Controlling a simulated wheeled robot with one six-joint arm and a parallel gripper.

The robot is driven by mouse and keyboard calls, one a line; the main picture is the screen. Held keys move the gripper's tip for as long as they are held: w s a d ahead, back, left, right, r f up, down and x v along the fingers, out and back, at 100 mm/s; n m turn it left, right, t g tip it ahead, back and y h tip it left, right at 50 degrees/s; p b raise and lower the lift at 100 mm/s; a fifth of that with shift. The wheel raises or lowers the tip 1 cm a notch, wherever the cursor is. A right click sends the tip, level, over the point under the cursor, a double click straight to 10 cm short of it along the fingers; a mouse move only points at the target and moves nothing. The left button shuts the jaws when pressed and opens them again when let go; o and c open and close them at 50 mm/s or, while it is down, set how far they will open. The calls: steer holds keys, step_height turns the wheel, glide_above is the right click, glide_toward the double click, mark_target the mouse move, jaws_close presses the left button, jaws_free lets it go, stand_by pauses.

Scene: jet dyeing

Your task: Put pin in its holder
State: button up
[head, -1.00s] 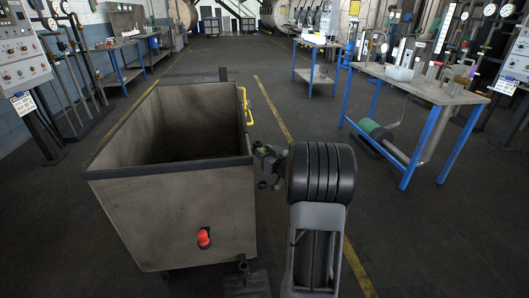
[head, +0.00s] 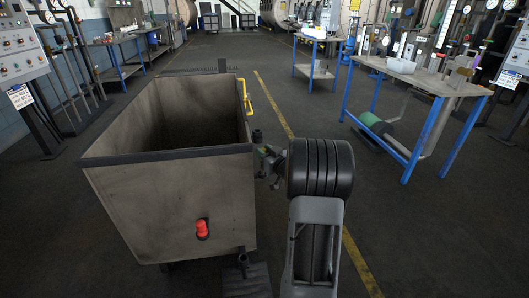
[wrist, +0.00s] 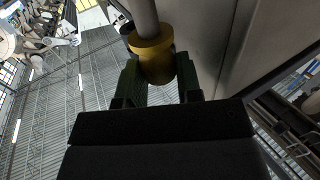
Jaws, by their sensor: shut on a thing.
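My gripper (wrist: 159,80) shows in the wrist view with its two green fingers closed around a yellow collar. The collar belongs to a pin (wrist: 154,55) with a grey rod that runs out of the top of the picture. In the head view my gripper is a small dark shape beside the right wall of the grey cart (head: 170,200), partly behind my arm. The pin cannot be made out there. I cannot tell the pin's holder in either view.
A yellow handle (head: 245,97) is on the cart's right side and a red plug (head: 202,229) on its front. A blue-legged workbench (head: 424,77) with several items stands at the right. Open floor (head: 330,115) lies between cart and bench.

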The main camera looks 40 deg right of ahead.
steer(key=shift+f+b, duration=1.6)
steer(key=shift+f, duration=0.65)
steer(key=o, duration=1)
steer(key=s+p, duration=0.2)
steer(key=s, duration=1.1)
steer(key=shift+s+p, duration=0.3)
steer(key=shift+s, duration=0.1)
steer(key=shift+d, duration=0.15)
